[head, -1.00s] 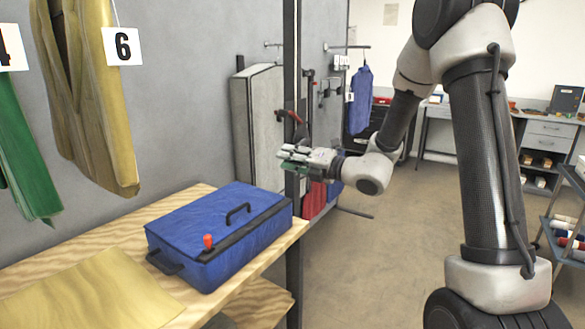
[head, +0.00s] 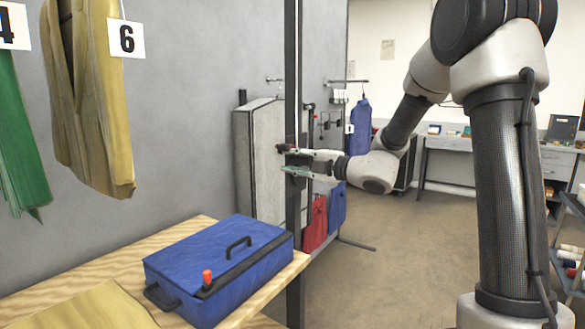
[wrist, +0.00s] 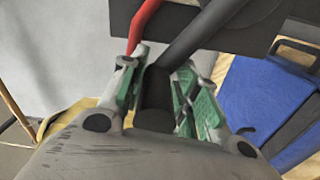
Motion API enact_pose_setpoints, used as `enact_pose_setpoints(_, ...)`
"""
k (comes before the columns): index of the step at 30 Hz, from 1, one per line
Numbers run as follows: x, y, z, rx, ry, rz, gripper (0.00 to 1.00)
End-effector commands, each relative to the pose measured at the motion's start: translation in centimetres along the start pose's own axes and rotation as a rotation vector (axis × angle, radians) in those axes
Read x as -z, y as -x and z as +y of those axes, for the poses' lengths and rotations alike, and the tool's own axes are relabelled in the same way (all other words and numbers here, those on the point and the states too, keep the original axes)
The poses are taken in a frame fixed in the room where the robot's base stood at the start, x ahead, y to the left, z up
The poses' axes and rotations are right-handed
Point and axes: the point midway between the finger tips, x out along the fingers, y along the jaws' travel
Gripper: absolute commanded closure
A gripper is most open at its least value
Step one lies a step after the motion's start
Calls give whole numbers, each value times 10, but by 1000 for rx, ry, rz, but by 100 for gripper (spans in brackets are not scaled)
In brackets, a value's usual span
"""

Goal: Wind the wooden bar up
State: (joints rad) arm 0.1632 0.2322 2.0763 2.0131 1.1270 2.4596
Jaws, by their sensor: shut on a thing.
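My gripper (head: 292,161) is at the dark upright post (head: 292,60) in the head view. In the wrist view its green-padded fingers (wrist: 160,95) are shut on a black round handle (wrist: 155,92), which lies between them. A dark bar (wrist: 215,28) runs up and right from near the handle to a dark plate (wrist: 245,20). I cannot make out the wooden bar in either view.
A blue case (head: 215,265) lies on a wooden table (head: 75,270) at the lower left, below hanging yellow (head: 90,90) and green (head: 22,145) garments. A grey cabinet (head: 258,160) stands behind the post.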

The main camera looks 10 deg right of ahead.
Motion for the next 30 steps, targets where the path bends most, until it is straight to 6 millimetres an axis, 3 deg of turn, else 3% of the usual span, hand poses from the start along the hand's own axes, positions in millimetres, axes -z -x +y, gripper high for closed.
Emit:
enact_pose_setpoints(1, -4, -1, 10, -15, 12, -8, 100)
enact_pose_setpoints(17, -8, 0, 11, -12, 14, -14, 100)
enact_pose_setpoints(18, -8, 0, 11, -12, 14, -14, 66)
enact_pose_setpoints(20, -8, 0, 11, -12, 13, -14, 55)
enact_pose_setpoints(30, -6, 1, 8, -6, 8, -9, 55)
